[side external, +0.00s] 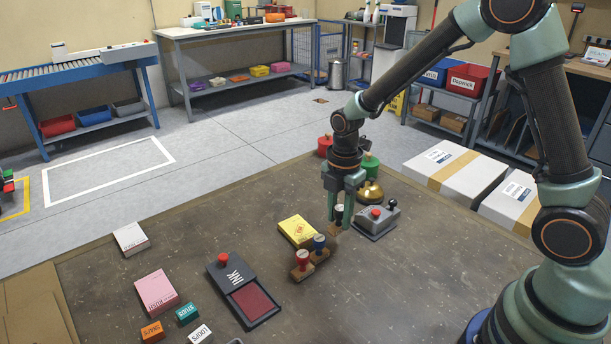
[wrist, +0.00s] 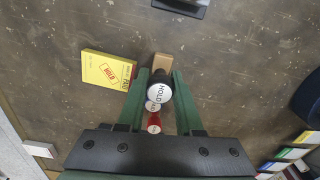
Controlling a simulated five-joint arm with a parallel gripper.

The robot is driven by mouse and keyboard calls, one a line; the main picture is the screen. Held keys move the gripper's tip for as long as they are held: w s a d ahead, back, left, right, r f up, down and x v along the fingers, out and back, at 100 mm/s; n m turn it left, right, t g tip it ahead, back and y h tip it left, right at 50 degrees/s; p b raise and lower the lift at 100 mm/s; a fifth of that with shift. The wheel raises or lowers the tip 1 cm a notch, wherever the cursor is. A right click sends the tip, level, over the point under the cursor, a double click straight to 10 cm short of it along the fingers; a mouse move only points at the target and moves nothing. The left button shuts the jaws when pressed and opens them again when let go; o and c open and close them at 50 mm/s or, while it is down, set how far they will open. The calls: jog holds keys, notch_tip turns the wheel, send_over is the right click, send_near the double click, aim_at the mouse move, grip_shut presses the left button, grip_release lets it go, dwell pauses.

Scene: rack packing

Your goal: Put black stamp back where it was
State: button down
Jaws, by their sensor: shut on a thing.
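The black stamp has a black handle, a white round top reading HOLD and a wooden base. In the wrist view the black stamp (wrist: 159,90) stands between the two fingers of my gripper (wrist: 158,98), which is shut on it. In the side view my gripper (side external: 345,210) points down at the far end of a short row, and the black stamp's wooden base (side external: 336,230) shows below the fingers. The blue stamp (side external: 319,245) and the red stamp (side external: 302,260) stand upright in that row. I cannot tell whether the black stamp's base touches the table.
A yellow pad box (side external: 297,230) lies left of the stamps. An ink pad (side external: 252,301) with a red knob lies nearer the front left. A grey box with a red button (side external: 376,218) and a brass bell (side external: 370,191) stand to the right.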

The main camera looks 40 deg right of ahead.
aim_at(339, 224)
jog(key=shift+f, duration=2.3)
jog(key=shift+f, duration=0.15)
jog(key=c, duration=0.6)
grip_release()
notch_tip(339, 224, up, 12)
jog(key=shift+r, duration=0.2)
jog(key=shift+s+d+r+m+t, duration=0.4)
jog(key=shift+s+r+m+t, duration=0.55)
jog(key=shift+s+r+m, duration=1.6)
jog(key=shift+s+d+r+m+t, duration=0.35)
jog(key=shift+s+r+m+t, duration=0.65)
jog(key=shift+m, duration=2.9)
jog(key=shift+s+d+r+m+t, duration=0.4)
jog(key=shift+s+r+m+t, duration=0.45)
jog(key=shift+s+r+m, duration=1.75)
